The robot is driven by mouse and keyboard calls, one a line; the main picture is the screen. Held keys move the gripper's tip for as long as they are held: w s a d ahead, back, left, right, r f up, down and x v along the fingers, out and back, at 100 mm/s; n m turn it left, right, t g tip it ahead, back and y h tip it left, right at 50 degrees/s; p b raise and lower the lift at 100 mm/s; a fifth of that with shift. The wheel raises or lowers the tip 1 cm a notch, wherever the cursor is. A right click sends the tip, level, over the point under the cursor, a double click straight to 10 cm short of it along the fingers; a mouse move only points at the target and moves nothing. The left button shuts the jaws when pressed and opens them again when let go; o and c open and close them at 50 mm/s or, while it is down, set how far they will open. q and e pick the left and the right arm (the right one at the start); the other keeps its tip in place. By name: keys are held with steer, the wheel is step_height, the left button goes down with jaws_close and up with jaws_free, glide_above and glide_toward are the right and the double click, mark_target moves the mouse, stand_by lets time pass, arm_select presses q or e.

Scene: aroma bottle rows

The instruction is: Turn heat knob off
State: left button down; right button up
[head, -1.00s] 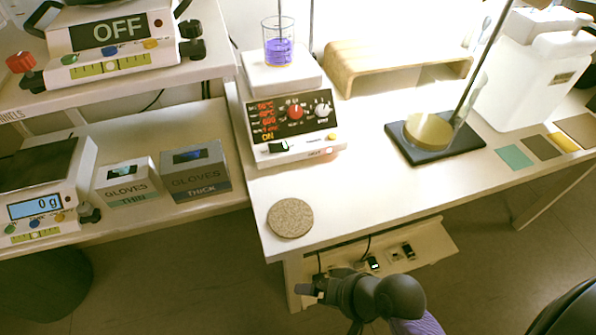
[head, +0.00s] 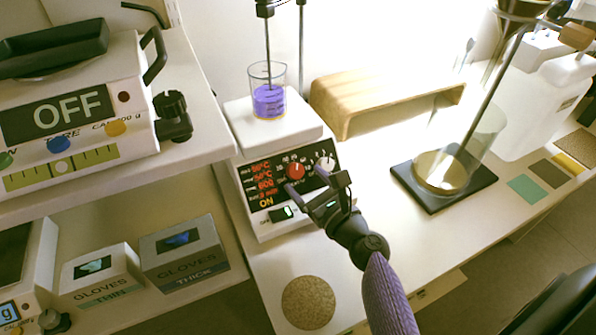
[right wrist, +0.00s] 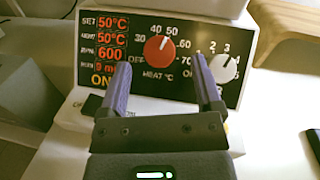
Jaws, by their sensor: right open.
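The red heat knob (head: 296,171) sits on the black front panel (right wrist: 110,30) of the white hotplate (head: 250,130). In the right wrist view the knob (right wrist: 159,49) shows its white pointer line up and right, near the 50 mark. OFF is at the dial's lower left. The red displays read 50°C, 50°C and 600, with ON lit below. My right gripper (head: 308,180) is open in front of the panel. In the right wrist view its fingers (right wrist: 160,64) stand either side of the knob with gaps; contact does not show. My left gripper is not in view.
A white stir knob (right wrist: 223,68) sits right of the heat knob, close to the right finger. A beaker of purple liquid (head: 268,100) stands on the hotplate. A cork mat (head: 308,302) lies in front. A stand base (head: 465,190) is to the right.

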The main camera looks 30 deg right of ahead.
mark_target(295, 171)
steer(key=shift+w+a, duration=0.15)
steer(key=shift+w, duration=1.2)
jaws_close()
